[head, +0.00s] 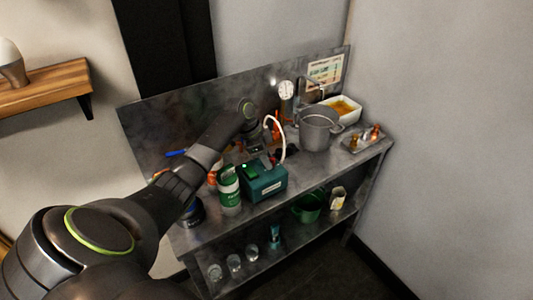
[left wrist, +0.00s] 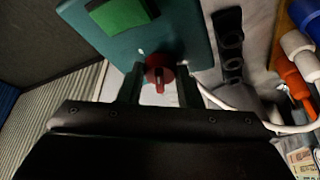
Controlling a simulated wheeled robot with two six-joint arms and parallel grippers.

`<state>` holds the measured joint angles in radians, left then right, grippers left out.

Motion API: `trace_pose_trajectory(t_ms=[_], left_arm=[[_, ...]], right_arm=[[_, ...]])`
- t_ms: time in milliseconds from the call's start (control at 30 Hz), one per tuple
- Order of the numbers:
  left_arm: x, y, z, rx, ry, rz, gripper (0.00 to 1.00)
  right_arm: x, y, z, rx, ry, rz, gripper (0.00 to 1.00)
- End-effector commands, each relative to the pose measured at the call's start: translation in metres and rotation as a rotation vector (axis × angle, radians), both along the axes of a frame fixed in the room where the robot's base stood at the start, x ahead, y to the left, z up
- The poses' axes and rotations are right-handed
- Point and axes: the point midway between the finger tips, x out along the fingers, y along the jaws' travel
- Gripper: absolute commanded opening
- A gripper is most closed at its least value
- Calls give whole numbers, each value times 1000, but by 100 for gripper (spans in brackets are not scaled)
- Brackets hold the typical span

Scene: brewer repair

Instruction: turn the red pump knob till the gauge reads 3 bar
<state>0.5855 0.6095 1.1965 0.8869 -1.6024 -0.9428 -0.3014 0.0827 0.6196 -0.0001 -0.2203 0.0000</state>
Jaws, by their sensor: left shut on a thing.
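The teal pump box (head: 268,187) stands on the steel bench, with a green block on top. It also shows close up in the left wrist view (left wrist: 188,18). The red pump knob (left wrist: 157,68) sits on the side of the box, between the fingers of my left gripper (left wrist: 158,84), which is shut on it. My right gripper is not in view.
A green and white canister (head: 229,188) stands close left of the pump. A white hose (head: 281,138) arches behind it. A grey pot (head: 319,128), a white tray with amber liquid (head: 345,108) and a small tray of fittings (head: 363,141) stand to the right. Glasses are on the lower shelf.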

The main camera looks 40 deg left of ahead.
Motion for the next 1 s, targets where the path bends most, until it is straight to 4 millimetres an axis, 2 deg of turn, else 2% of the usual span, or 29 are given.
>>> trace_pose_trajectory(t_ms=[33, 200, 567, 600, 733, 767, 1000], left_arm=[[-1, -1, 6, -1, 1, 33, 9], [-1, -1, 4, -2, 0, 124, 9], [0, -1, 2, -2, -4, 150, 9], [0, -1, 2, -2, -4, 150, 33], [0, -1, 1, -2, -3, 149, 50], [-1, -1, 1, -2, -3, 150, 53], [-1, -1, 1, -2, -1, 149, 53]], right_arm=[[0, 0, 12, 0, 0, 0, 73], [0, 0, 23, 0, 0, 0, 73], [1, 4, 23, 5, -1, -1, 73], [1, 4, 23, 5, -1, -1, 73], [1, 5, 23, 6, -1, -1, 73], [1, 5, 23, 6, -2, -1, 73], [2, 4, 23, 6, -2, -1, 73]])
